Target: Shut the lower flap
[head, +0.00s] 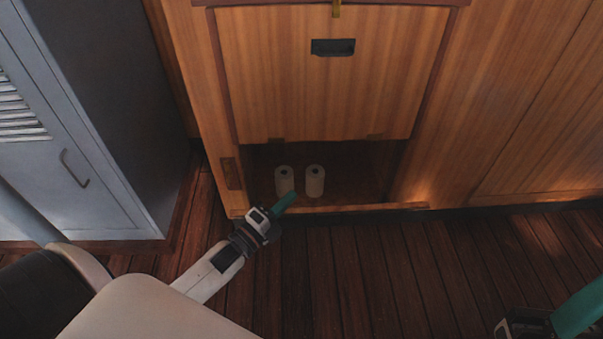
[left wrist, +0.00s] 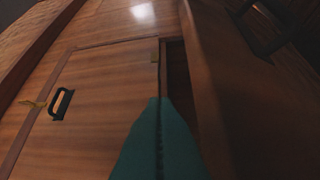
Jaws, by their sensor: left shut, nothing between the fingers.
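The wooden cabinet (head: 200,90) has a shut upper panel (head: 290,90) with a dark recessed handle. Below it is a dark open compartment (head: 360,165). The lower flap (head: 350,208) seems to show only as a thin wooden edge along the front of this opening; its angle is hard to tell. In the left wrist view a broad wooden surface (left wrist: 235,100), probably the flap, stands beside the dark gap. My left gripper (head: 292,196) is shut and empty at the opening's left front, overlapping that edge in view; contact is unclear. My right gripper (head: 580,308) is partly cut off at the lower right.
Two pale rolls, a left one (head: 284,181) and a right one (head: 315,181), stand in the compartment, close to my left fingertips in view. A grey locker (head: 75,130) stands at the left. The plank floor (head: 370,270) in front is clear.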

